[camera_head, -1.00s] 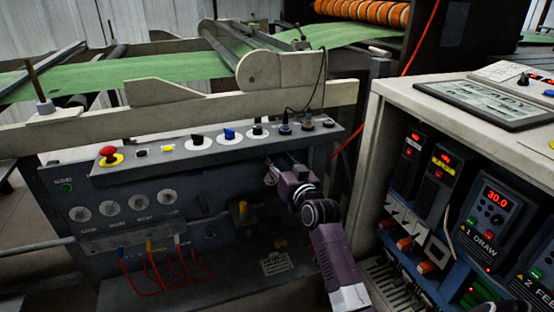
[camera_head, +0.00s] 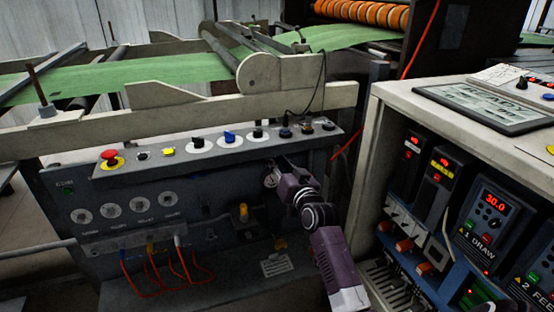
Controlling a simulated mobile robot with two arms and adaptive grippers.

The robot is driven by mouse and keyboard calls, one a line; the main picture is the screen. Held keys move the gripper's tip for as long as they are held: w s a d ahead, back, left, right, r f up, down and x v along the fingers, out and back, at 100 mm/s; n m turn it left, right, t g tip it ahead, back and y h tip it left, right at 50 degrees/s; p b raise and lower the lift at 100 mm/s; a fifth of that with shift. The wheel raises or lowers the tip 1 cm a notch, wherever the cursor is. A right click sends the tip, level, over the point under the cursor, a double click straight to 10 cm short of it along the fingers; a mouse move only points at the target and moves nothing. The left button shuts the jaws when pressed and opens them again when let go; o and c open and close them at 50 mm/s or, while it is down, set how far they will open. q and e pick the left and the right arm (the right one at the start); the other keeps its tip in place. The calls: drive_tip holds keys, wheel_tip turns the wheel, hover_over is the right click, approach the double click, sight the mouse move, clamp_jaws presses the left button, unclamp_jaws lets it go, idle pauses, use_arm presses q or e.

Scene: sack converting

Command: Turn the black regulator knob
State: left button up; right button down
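A control box has a sloped top panel (camera_head: 120,170) with a row of controls. Black knobs on white discs sit at its middle (camera_head: 198,142) and further right (camera_head: 257,133), with a blue knob (camera_head: 229,137) between them. More small dark knobs (camera_head: 285,131) stand near the right end. I cannot tell which one is the regulator knob. On the front face is a yellow-topped dark fitting (camera_head: 243,212). My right gripper (camera_head: 272,174) is at the front face's upper right, just below the sloped panel. Its fingertips are small and dark, and whatever they face is partly hidden. My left gripper is out of view.
A red emergency button (camera_head: 110,156) is at the panel's left end. Several gauges (camera_head: 111,211) and red hoses (camera_head: 150,275) are on the front. A white cabinet (camera_head: 400,110) with drive units (camera_head: 490,215) stands close on the right. Green web (camera_head: 130,70) runs behind.

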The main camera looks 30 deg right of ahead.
drive_tip(key=shift+r+m+p, duration=0.1)
drive_tip(key=shift+m+p, duration=0.35)
drive_tip(key=shift+m, duration=0.05)
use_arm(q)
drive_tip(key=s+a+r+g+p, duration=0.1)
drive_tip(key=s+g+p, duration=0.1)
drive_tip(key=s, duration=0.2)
use_arm(e)
drive_tip(key=shift+m, duration=1)
drive_tip(key=m+p, duration=0.2)
drive_tip(key=m, duration=0.6)
drive_tip(key=m+p, duration=0.1)
drive_tip(key=m, duration=0.1)
drive_tip(key=shift+f+h, duration=0.25)
drive_tip(key=shift+h, duration=0.15)
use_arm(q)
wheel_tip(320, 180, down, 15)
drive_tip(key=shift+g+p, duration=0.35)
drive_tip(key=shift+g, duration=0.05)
use_arm(e)
drive_tip(key=shift+m, duration=2.4)
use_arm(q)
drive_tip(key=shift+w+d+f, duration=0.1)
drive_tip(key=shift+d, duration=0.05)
use_arm(e)
drive_tip(key=c, duration=1.6)
unclamp_jaws()
drive_tip(key=shift+f, duration=0.1)
